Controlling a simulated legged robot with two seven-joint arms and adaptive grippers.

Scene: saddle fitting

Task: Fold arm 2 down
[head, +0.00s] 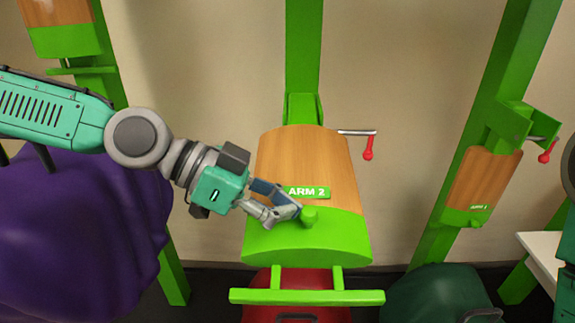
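Arm 2 (335,165) is a wooden board with a green front end and an "ARM 2" label (307,192). It is joined to the green post (303,45) and juts out towards me, widening at its near end. A short green knob (310,222) stands on the green end. My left gripper (298,212) reaches in from the left with its fingertips at the left side of the knob. The fingers come close together there, and I cannot tell whether they grip the knob. My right gripper is not in view.
A crank with a red handle (368,150) sits right of arm 2. A green crossbar (305,297) and a red object (270,312) are below. Arm 1 (485,180) is on the right post. A purple covered shape (80,230) fills the left; a dark green one (440,297) is lower right.

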